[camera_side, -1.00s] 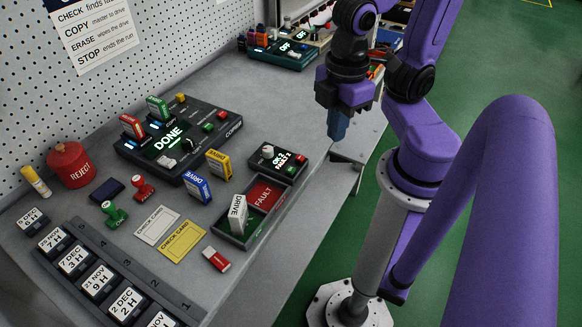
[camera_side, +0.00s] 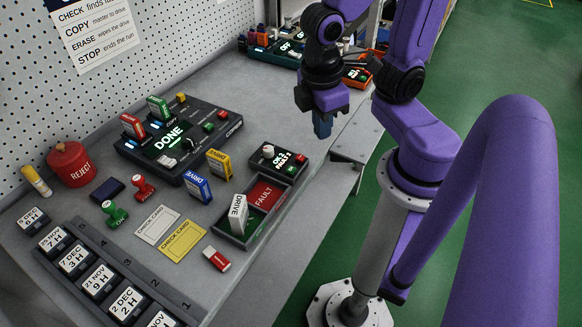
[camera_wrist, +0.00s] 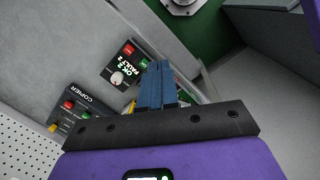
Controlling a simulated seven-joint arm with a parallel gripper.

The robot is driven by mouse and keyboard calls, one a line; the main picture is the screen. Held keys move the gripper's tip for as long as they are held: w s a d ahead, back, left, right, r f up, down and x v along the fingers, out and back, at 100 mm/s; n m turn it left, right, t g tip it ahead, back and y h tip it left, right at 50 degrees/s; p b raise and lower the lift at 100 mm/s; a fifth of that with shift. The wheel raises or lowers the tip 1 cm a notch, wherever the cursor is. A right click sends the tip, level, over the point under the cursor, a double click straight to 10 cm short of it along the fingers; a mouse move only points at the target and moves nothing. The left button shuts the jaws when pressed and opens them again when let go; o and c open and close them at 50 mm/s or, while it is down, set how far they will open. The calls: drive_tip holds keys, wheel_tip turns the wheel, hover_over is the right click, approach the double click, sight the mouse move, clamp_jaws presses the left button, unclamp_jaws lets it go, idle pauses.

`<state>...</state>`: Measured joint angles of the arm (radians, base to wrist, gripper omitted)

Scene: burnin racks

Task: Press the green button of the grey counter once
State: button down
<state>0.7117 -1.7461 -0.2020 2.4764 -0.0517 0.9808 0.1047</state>
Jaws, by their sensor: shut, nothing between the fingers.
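The counter (camera_side: 272,164) is a small dark grey box near the bench's right edge, with a lit OK/FAULT display and a pale knob. It also shows in the wrist view (camera_wrist: 111,74). There, its green button (camera_wrist: 143,63) sits at one end beside a red button (camera_wrist: 129,48). My gripper (camera_side: 322,134) is above and to the right of the counter in the side view. Its blue fingers (camera_wrist: 163,64) are together and empty, apart from the button. The fingertips appear close to the green button in the wrist view, but their height is unclear.
An open tray (camera_side: 222,238) with a FAULT section and a white DRIVE block (camera_side: 238,214) stands in front of the counter. A larger copier (camera_side: 197,152) reading DONE is to the left. The bench between copier and counter is partly clear.

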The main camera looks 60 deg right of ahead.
sight(291, 170)
drive_tip(key=w+a+f+m+g+h, duration=0.1)
drive_tip(key=w+f+m+g+h, duration=0.1)
drive_tip(key=w+m+h, duration=0.4)
drive_tip(key=shift+w+f+m+g+h, duration=0.2)
drive_tip(key=shift+w+m+g+h, duration=0.25)
drive_tip(key=shift+g, duration=0.25)
drive_tip(key=shift+w, duration=0.1)
idle(0.3)
drive_tip(key=shift+f, duration=4.45)
drive_tip(key=shift+f, duration=0.1)
drive_tip(key=shift+f, duration=0.3)
